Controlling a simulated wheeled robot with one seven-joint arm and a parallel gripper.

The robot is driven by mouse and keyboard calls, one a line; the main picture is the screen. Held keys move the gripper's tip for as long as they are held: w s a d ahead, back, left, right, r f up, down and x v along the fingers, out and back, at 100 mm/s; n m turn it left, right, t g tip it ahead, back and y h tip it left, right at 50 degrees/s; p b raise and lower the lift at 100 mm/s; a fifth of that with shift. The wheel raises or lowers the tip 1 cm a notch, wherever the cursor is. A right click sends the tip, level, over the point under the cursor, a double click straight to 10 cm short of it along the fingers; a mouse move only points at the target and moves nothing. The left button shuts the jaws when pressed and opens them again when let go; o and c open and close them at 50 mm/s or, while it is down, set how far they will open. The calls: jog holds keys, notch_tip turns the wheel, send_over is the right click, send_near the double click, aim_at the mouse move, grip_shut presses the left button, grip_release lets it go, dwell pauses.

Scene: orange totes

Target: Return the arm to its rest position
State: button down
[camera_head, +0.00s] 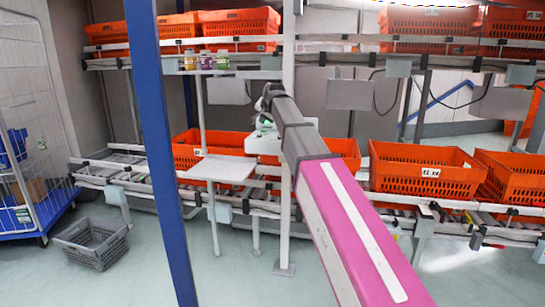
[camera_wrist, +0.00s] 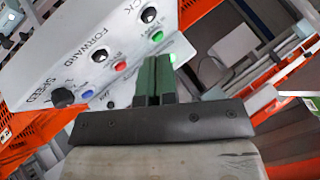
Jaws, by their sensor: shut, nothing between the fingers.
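My arm (camera_head: 345,215) stretches from the lower right of the head view toward the middle of the rack, with its pink and white link nearest. My gripper (camera_head: 264,122) is small there and partly hidden by the arm, near a white box on a post. In the wrist view my gripper (camera_wrist: 153,62) shows two green fingers shut together with nothing between them. Behind the fingertips is a white control panel (camera_wrist: 75,62) with several buttons and the words FORWARD and SPEED. Whether the fingers touch the panel I cannot tell.
Orange totes (camera_head: 425,172) stand on the lower roller rack and more (camera_head: 238,21) on the upper one. A blue post (camera_head: 160,150) stands close in front. A grey basket (camera_head: 92,243) sits on the floor beside a wire cage cart (camera_head: 30,130). A small white table (camera_head: 218,168) adjoins the rack.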

jog(key=s+d+f+n+g+h, duration=0.1)
jog(key=s+d+f, duration=0.3)
jog(key=f, duration=0.6)
jog(key=s+d+f+g, duration=0.2)
jog(key=s+d+f, duration=0.2)
jog(key=f, duration=0.5)
jog(key=s+d+f+n+g+h, duration=0.1)
jog(key=s+d+f, duration=0.35)
jog(key=f, duration=0.55)
jog(key=s+d+f+n+g, duration=0.1)
jog(key=s+d+f, duration=0.2)
jog(key=s+f, duration=0.3)
jog(key=s+d+f+g+h, duration=0.1)
jog(key=s+d+f+g, duration=0.1)
jog(key=s+d+f, duration=0.2)
jog(key=s+d+f+n+g, duration=0.1)
jog(key=s+d+f, duration=0.2)
jog(key=s+f, duration=0.7)
jog(key=shift+s+d+f+n+g, duration=0.2)
jog(key=shift+s+n+g, duration=0.1)
jog(key=shift+s, duration=0.45)
jog(key=shift+d, duration=0.1)
